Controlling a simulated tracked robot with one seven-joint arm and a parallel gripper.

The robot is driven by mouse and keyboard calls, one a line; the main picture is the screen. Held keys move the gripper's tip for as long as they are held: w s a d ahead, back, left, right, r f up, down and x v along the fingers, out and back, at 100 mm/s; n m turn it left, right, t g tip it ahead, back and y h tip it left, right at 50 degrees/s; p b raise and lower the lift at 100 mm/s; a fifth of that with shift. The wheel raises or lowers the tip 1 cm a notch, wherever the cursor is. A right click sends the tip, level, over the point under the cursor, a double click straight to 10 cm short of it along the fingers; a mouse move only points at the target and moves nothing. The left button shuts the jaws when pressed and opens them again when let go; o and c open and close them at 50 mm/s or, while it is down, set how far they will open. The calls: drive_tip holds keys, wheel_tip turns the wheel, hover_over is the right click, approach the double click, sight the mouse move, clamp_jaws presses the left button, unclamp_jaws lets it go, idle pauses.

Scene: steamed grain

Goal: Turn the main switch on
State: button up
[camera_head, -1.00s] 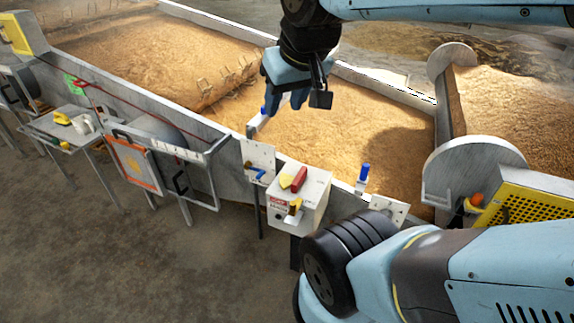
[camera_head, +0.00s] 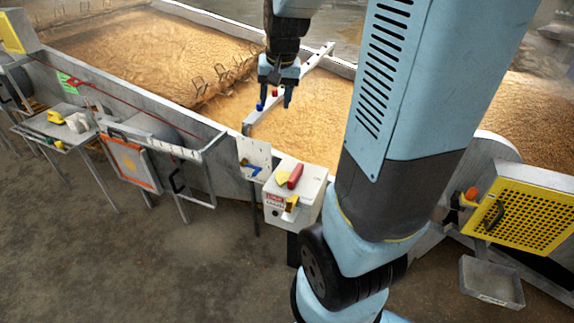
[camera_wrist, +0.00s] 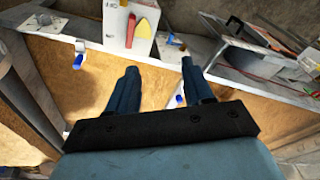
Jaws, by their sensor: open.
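A white switch box (camera_head: 309,205) with a red label and a yellow-and-black handle (camera_head: 291,203) on its front stands at the wall of the grain bed. I cannot read which switch is the main one. A red piece (camera_head: 295,176) and a yellow piece (camera_head: 283,178) lie on top of it. The box also shows at the top of the wrist view (camera_wrist: 118,38), its front handle hidden there. My gripper (camera_head: 275,101) is open and empty, over the grain beyond the box and to its left. It points down; its two fingers show apart in the wrist view (camera_wrist: 160,68).
A white plate with a blue lever (camera_head: 250,168) is just left of the box. A metal beam (camera_head: 290,90) crosses the grain behind my gripper. A framed orange panel (camera_head: 128,163) and a side table (camera_head: 45,128) stand left. A yellow perforated guard (camera_head: 520,215) is at right.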

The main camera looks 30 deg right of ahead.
drive_tip(key=w+d+f+m+g, duration=0.1)
drive_tip(key=w+d+f+m, duration=0.15)
drive_tip(key=f, duration=0.35)
drive_tip(key=w+d+f+m+g, duration=0.1)
drive_tip(key=w+d+f, duration=0.3)
drive_tip(key=f, duration=0.1)
drive_tip(key=m+g, duration=0.1)
drive_tip(key=m, duration=0.1)
hover_over(295, 171)
wheel_tip(295, 171, down, 13)
drive_tip(key=f, duration=1.2)
drive_tip(key=shift+d+f, duration=0.25)
drive_tip(key=shift+f, duration=0.15)
clamp_jaws()
drive_tip(key=shift+a, duration=0.3)
drive_tip(key=shift+d, duration=0.1)
